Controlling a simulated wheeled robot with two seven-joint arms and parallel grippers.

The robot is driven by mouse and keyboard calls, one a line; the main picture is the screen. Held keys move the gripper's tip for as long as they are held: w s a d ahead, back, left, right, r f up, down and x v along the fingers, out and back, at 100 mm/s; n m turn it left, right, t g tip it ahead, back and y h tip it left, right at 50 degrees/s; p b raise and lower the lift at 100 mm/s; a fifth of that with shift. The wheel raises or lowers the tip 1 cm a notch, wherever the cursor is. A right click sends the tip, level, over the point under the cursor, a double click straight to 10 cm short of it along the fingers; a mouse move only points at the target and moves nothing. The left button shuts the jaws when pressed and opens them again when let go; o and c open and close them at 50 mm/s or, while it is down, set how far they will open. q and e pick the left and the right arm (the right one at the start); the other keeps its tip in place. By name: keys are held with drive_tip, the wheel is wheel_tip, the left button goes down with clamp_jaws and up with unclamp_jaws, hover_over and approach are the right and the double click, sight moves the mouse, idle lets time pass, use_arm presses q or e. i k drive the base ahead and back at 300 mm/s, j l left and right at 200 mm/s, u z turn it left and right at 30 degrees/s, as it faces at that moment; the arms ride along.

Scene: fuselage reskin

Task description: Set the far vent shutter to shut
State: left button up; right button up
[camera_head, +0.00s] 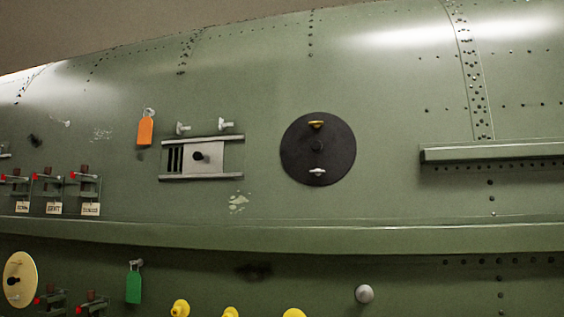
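One vent shutter shows in the head view, on the green fuselage skin left of centre. Its pale grey sliding plate (208,152) with a black knob (198,157) sits between an upper and a lower rail (202,177). Dark vent slots (175,158) are uncovered at the left of the plate. Right of the plate, between the rails, there is plain green skin. I cannot tell how many slots lie behind the plate. Neither of my grippers is in view.
An orange tag (146,130) hangs left above the vent; two wing fasteners (226,124) sit above it. A black round cover (318,150) is to its right. Several red-tipped latches (87,180) are at left. A ledge (300,236) runs below, with a green tag (133,286) and yellow knobs (180,308).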

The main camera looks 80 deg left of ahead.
sight(202, 157)
drive_tip(key=u, duration=3.2)
